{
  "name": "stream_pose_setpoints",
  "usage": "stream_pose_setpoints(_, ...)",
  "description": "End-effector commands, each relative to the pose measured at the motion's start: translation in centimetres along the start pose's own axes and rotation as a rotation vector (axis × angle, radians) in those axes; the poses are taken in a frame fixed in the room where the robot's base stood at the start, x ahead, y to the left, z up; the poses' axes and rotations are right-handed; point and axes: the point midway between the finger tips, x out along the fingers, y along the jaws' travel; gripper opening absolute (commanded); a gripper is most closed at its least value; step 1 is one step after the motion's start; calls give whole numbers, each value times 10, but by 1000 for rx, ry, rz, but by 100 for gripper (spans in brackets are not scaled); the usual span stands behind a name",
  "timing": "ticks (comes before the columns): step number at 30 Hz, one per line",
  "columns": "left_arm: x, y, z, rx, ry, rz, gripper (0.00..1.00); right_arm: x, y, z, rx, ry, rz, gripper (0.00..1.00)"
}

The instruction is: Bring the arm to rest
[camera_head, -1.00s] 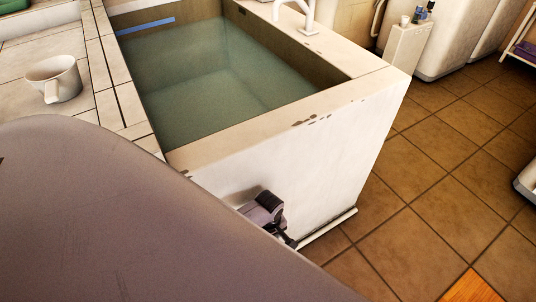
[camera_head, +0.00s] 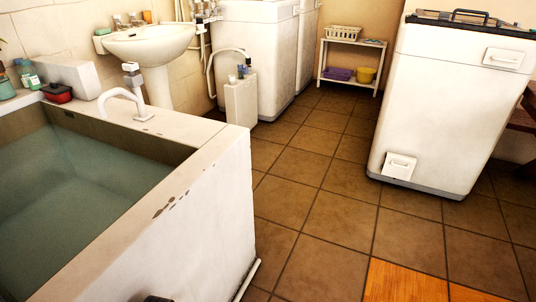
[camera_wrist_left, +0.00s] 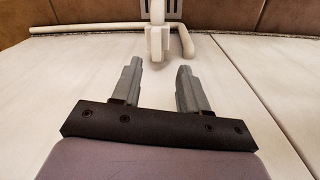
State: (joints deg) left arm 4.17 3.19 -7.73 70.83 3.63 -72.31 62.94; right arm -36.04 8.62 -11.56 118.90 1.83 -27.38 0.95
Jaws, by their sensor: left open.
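My left gripper (camera_wrist_left: 158,78) shows in the left wrist view with its two grey fingers apart and nothing between them. A plain white surface lies behind the fingers. In the head view only a small dark piece, which may be part of my left arm, shows at the bottom edge; the rest of that arm is out of view. My right gripper is in neither view.
The water-filled basin (camera_head: 205,190) fills the left of the head view. A washbasin (camera_head: 150,42), white machines (camera_head: 445,105) and a low shelf (camera_head: 352,62) stand beyond. Tiled floor (camera_head: 315,215) is open at centre. A white pipe (camera_wrist_left: 90,29) crosses the wrist view.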

Motion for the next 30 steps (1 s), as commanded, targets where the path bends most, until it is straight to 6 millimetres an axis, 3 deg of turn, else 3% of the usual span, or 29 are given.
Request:
stream_pose_setpoints(8,-49,-26,19,346,54,60,44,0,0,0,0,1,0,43)
stream_pose_setpoints(18,-133,-64,47,786,151,111,44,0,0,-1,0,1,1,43)
stream_pose_setpoints(30,-212,-98,69,1120,248,130,44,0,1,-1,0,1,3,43)
